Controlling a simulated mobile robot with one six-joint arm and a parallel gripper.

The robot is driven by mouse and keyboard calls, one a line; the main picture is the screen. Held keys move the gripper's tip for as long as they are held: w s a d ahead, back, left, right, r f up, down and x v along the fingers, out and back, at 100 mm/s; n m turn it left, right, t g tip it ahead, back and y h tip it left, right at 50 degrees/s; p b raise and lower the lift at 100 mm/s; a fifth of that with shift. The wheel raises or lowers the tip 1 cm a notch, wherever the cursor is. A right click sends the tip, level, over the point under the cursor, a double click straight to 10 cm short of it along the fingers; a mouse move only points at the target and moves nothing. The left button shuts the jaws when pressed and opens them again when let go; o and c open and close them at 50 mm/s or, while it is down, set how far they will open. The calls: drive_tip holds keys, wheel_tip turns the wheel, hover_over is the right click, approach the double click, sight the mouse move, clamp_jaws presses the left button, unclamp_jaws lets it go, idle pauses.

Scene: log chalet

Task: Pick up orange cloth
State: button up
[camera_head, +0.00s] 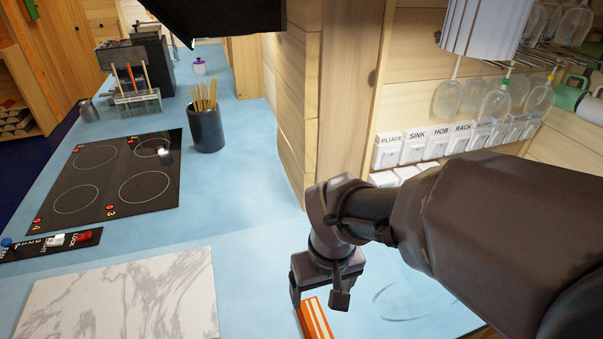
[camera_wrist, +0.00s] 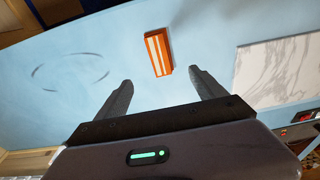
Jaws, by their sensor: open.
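The orange cloth (camera_head: 315,320) has white stripes and lies on the blue counter, at the bottom of the head view and partly cut off by its edge. In the wrist view the cloth (camera_wrist: 158,53) shows whole, a small folded block ahead of the fingertips and roughly midway between them. My gripper (camera_head: 318,300) is above the counter beside the cloth in the head view. In the wrist view my gripper (camera_wrist: 160,78) is open, with its two fingers wide apart and nothing between them.
A white marble slab (camera_head: 125,300) lies left of the cloth. A black hob (camera_head: 105,178) and a dark pot of sticks (camera_head: 206,128) stand farther back. A wooden post (camera_head: 305,90) and labelled switches (camera_head: 430,148) rise behind my arm. The blue counter around the cloth is mostly clear.

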drive_tip(key=b, duration=0.6)
approach(314, 321)
drive_tip(key=f, duration=0.5)
drive_tip(key=shift+w+d+f, duration=0.1)
drive_tip(key=shift+d+f, duration=0.1)
drive_tip(key=shift+d, duration=0.1)
drive_tip(key=f, duration=0.1)
drive_tip(key=f+b, duration=0.1)
drive_tip(key=f, duration=0.1)
drive_tip(key=w+f+b, duration=0.1)
drive_tip(key=f, duration=0.1)
drive_tip(key=shift+a, duration=0.4)
drive_tip(key=shift+r, duration=0.2)
drive_tip(key=shift+c, duration=0.4)
drive_tip(key=c, duration=1.5)
drive_tip(key=shift+o, duration=0.2)
drive_tip(key=shift+r, duration=0.1)
